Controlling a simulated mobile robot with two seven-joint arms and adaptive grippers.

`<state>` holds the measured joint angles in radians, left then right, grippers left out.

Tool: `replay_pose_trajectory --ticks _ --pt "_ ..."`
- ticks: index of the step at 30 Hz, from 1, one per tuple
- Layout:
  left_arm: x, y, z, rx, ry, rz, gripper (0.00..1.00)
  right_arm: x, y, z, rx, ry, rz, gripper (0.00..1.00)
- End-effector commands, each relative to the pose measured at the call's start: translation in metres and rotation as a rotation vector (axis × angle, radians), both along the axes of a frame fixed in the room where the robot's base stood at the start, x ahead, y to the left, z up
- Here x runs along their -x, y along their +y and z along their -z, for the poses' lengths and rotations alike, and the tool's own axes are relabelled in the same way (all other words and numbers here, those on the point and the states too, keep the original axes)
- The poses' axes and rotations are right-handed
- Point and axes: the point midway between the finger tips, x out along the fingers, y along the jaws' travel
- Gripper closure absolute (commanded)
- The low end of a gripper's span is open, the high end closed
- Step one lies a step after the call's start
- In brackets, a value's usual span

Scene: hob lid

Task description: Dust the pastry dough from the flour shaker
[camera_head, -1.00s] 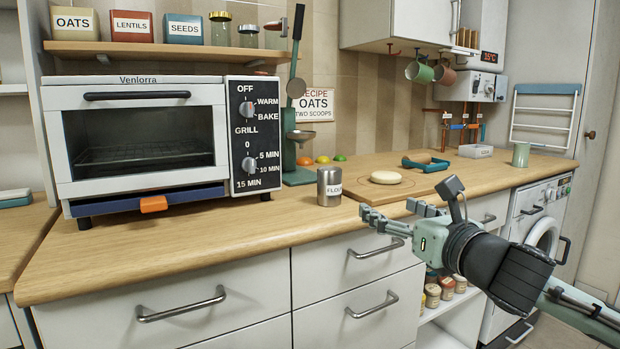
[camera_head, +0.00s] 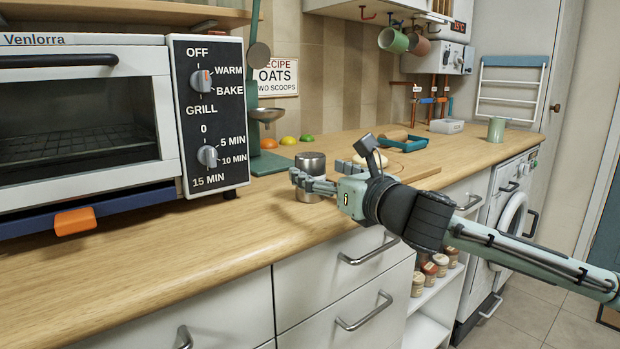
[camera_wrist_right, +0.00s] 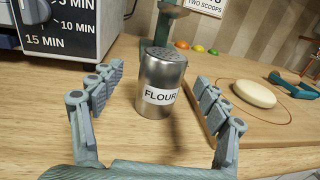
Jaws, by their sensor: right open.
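The flour shaker (camera_head: 311,163) is a silver metal cylinder with a perforated top, upright on the wooden counter. My right gripper (camera_head: 325,180) is open just in front of it and partly hides it in the head view. In the right wrist view the shaker (camera_wrist_right: 161,85), labelled FLOUR, stands ahead between the spread fingers (camera_wrist_right: 155,100), with gaps on both sides. The pale round pastry dough (camera_wrist_right: 255,93) lies flat on a wooden board (camera_wrist_right: 275,117) to the right. In the head view the dough (camera_head: 367,160) is mostly hidden behind my gripper. My left gripper is not in view.
The toaster oven (camera_head: 215,110) stands left of the shaker. A teal-handled tool (camera_head: 405,144) lies beyond the dough. The counter front (camera_head: 200,240) is clear.

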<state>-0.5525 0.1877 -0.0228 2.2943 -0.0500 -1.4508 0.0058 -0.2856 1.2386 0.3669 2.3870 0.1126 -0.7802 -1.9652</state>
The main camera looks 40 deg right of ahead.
Motion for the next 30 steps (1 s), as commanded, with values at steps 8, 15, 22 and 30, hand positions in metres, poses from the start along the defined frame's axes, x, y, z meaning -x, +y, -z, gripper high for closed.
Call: replay_pose_trajectory --ticks 8,15,22,30 --pt "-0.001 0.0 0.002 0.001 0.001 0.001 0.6 -0.03 -0.007 -0.004 -0.002 -0.005 0.004 0.25" --pt "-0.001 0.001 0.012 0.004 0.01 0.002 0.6 -0.041 -0.006 -0.002 0.001 -0.001 0.003 0.25" --pt "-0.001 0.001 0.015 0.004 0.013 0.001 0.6 -0.041 -0.006 -0.001 0.001 0.0 0.002 0.25" --pt "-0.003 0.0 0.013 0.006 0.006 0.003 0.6 -0.041 -0.006 -0.001 0.001 0.0 0.002 0.56"
